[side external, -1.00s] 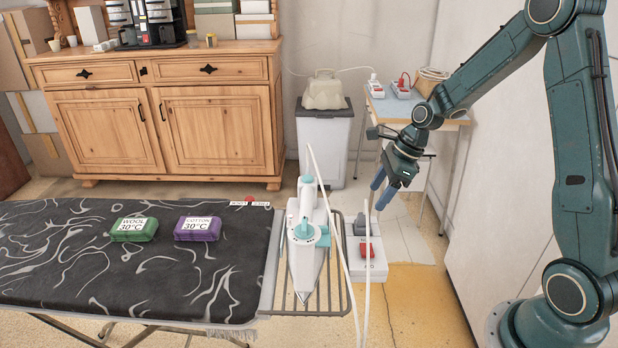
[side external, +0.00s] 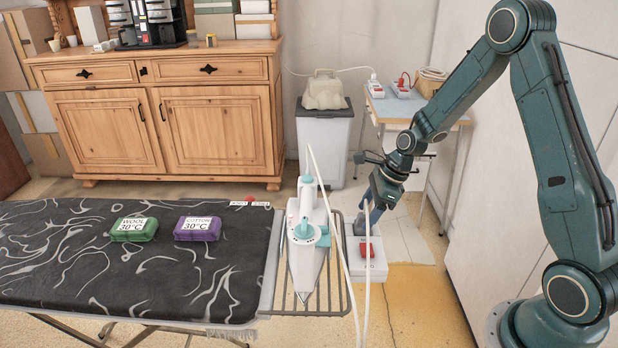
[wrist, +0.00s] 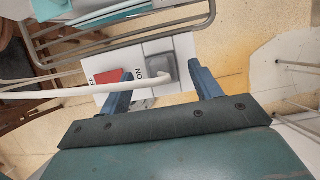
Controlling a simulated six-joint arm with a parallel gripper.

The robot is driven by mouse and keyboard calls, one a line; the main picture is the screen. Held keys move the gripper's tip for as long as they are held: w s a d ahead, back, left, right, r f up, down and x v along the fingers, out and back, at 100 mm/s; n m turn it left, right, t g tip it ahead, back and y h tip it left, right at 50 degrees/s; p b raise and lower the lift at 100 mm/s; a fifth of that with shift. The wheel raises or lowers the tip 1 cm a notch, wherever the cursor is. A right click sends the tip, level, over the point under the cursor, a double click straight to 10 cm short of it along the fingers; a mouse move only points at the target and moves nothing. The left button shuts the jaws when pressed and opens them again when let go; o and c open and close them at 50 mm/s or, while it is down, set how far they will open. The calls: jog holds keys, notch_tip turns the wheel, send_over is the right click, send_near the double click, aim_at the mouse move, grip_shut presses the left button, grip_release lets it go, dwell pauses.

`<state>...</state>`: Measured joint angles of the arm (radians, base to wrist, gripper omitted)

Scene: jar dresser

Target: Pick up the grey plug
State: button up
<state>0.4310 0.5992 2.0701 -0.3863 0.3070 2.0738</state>
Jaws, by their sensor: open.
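The grey plug (wrist: 158,48) sits on the white switch box (wrist: 182,46), with a white cable curving across it in the wrist view. In the side external view my gripper (side external: 370,213) largely hides the plug. My gripper (wrist: 162,82) is open and points down at the box, with one blue finger to each side of the plug in the wrist view. The fingers hold nothing. I cannot tell whether they touch the plug.
A red switch (side external: 367,250) is on the box's near half. A white and teal iron (side external: 306,235) stands on the wire rack (side external: 342,300) just left of my gripper. White cables hang in front. A small table (side external: 440,113) stands behind.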

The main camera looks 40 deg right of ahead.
jog(key=shift+x, duration=1.25)
jog(key=shift+c, duration=0.4)
jog(key=c, duration=1)
